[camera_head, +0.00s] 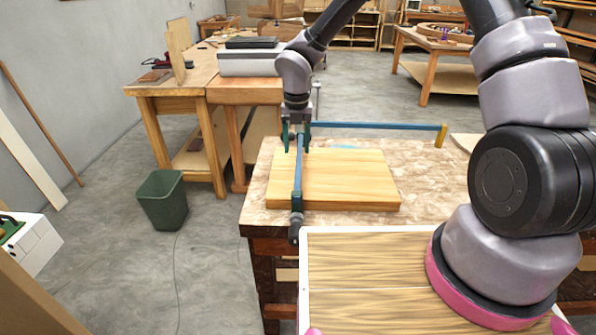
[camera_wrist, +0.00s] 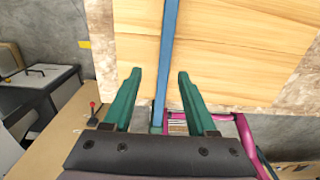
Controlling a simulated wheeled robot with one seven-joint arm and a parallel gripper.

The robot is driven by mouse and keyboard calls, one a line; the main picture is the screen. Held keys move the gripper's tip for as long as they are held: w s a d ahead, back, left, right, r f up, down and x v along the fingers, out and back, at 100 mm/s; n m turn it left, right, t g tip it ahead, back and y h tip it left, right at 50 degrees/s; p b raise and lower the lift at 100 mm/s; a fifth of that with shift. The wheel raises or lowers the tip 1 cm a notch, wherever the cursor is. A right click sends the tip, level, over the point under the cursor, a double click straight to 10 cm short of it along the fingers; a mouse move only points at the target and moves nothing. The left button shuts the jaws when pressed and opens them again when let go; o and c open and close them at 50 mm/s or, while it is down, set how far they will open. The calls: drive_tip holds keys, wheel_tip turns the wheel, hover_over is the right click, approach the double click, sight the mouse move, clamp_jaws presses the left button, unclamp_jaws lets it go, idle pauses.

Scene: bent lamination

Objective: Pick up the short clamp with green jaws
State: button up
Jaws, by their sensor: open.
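A clamp with a blue bar (camera_head: 298,178) lies over the wooden board (camera_head: 350,180), running from under my gripper towards the near edge. Its dark green jaw (camera_head: 297,201) and dark handle sit at the near end of the board. My gripper (camera_head: 296,136) is above the far part of this bar with its green fingers open, one to each side. In the wrist view the blue bar (camera_wrist: 168,45) runs between the open fingertips (camera_wrist: 158,77). I cannot tell whether the fingers touch it. The clamp's far end is hidden by my gripper.
A longer blue clamp (camera_head: 375,126) with a yellow jaw (camera_head: 441,136) lies across the back of the worktable (camera_head: 430,205). A green bin (camera_head: 163,200) stands on the floor at left. A wooden bench (camera_head: 180,88) with a grey case stands behind.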

sight(299, 161)
drive_tip(key=shift+d+f, duration=0.15)
drive_tip(key=shift+f, duration=1.45)
drive_tip(key=shift+d+f, duration=0.15)
drive_tip(key=shift+f, duration=1.4)
clamp_jaws()
